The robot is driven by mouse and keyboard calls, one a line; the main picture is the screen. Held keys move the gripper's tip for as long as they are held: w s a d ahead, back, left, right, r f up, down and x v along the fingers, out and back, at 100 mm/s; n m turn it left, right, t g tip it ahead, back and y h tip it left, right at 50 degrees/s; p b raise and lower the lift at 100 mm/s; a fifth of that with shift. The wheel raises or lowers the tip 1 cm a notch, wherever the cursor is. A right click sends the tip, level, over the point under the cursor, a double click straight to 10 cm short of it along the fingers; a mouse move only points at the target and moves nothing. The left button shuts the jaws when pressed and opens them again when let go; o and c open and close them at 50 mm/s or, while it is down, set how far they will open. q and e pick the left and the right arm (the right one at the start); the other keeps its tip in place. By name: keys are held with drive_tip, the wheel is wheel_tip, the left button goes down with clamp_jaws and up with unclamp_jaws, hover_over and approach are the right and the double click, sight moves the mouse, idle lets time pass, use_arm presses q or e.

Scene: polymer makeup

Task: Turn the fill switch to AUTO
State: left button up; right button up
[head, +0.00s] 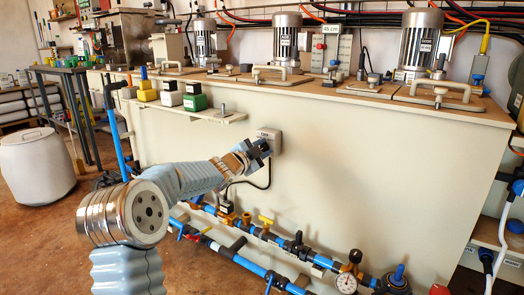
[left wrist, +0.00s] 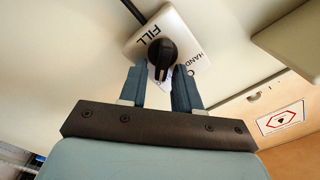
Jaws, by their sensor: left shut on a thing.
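The fill switch is a pale box (head: 269,134) on the front wall of the big cream tank, with a cable leading down from it. In the left wrist view it has a black rotary knob (left wrist: 162,53) and the printed words FILL and HAND. I cannot read AUTO; my fingers cover part of the plate. My left gripper (head: 263,149) is at the switch, its two blue-grey fingers (left wrist: 160,75) on either side of the knob's near end and shut on it. Which mark the knob points to is not clear. My right gripper is not in view.
Blue pipes with valves and a gauge (head: 346,283) run low along the tank (head: 370,180). A small shelf (head: 205,114) with coloured bottles sticks out left of the switch. Motors (head: 286,38) stand on the tank top. The wall right of the switch is clear.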

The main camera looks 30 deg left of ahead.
use_arm(q)
drive_tip(key=shift+f, duration=0.1)
drive_tip(key=o, duration=0.7)
drive_tip(key=s, duration=0.9)
drive_tip(key=s+a, duration=0.1)
drive_tip(key=s, duration=0.3)
drive_tip(key=shift+s, duration=0.35)
drive_tip(key=shift+f, duration=0.1)
